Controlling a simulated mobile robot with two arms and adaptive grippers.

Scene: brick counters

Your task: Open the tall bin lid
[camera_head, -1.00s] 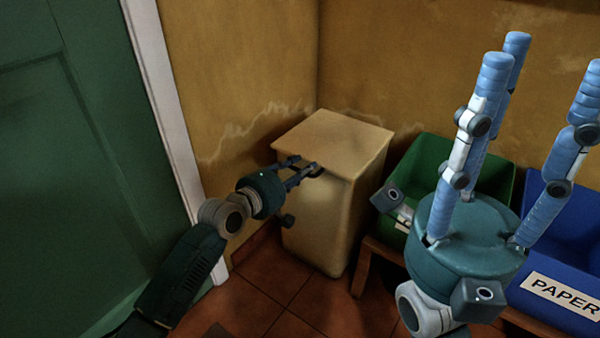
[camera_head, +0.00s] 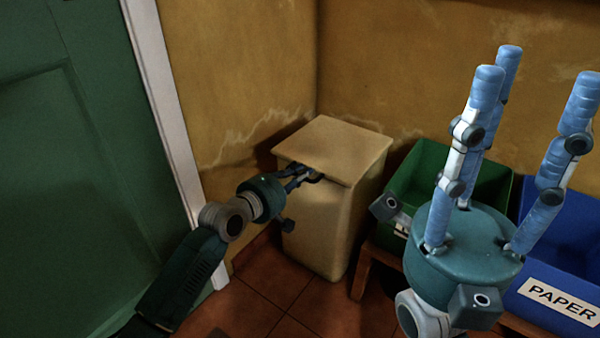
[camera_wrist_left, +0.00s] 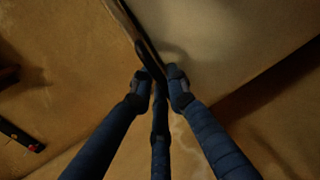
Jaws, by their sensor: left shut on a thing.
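The tall bin (camera_head: 325,235) is a tan box in the corner. Its flat tan lid (camera_head: 335,147) lies on top and looks closed. My left gripper (camera_head: 309,177) is at the lid's front edge, shut on that edge. The left wrist view shows its fingertips (camera_wrist_left: 160,84) together around a dark strip along the lid's edge, with the pale lid top (camera_wrist_left: 215,40) beyond. The fingers hide part of that edge. My right gripper (camera_head: 520,95) is raised at the right, its blue fingers spread and empty, apart from the bin.
A green open bin (camera_head: 430,155) and a blue bin labelled PAPER (camera_head: 557,301) stand right of the tall bin on a wooden stand (camera_head: 365,272). A green door (camera_head: 75,170) is at the left. Walls are close behind the bin. Tiled floor (camera_head: 300,310) is clear in front.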

